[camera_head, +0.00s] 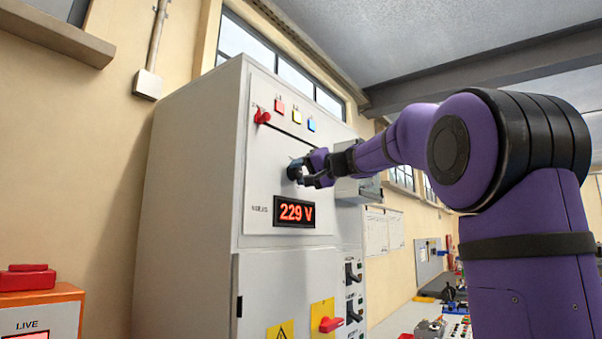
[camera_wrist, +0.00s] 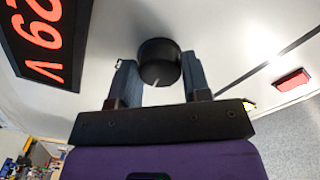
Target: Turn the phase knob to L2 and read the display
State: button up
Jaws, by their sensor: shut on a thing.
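The phase knob (camera_wrist: 159,62) is a round black knob on the pale cabinet panel, with a light pointer mark on its rim. My gripper (camera_wrist: 160,82) has one finger on each side of it and is shut on it. In the head view my gripper (camera_head: 300,172) is at the panel, and its fingers and wrist hide most of the knob. The display (camera_head: 294,212) sits just below the knob and reads 229 V in red digits. Part of it also shows in the wrist view (camera_wrist: 42,38). The phase labels around the knob are not readable.
An orange box marked LIVE (camera_head: 40,310) stands at lower left.

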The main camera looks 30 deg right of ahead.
jog(key=shift+m, duration=0.6)
jog(key=o, duration=0.9)
jog(key=v, duration=1.1)
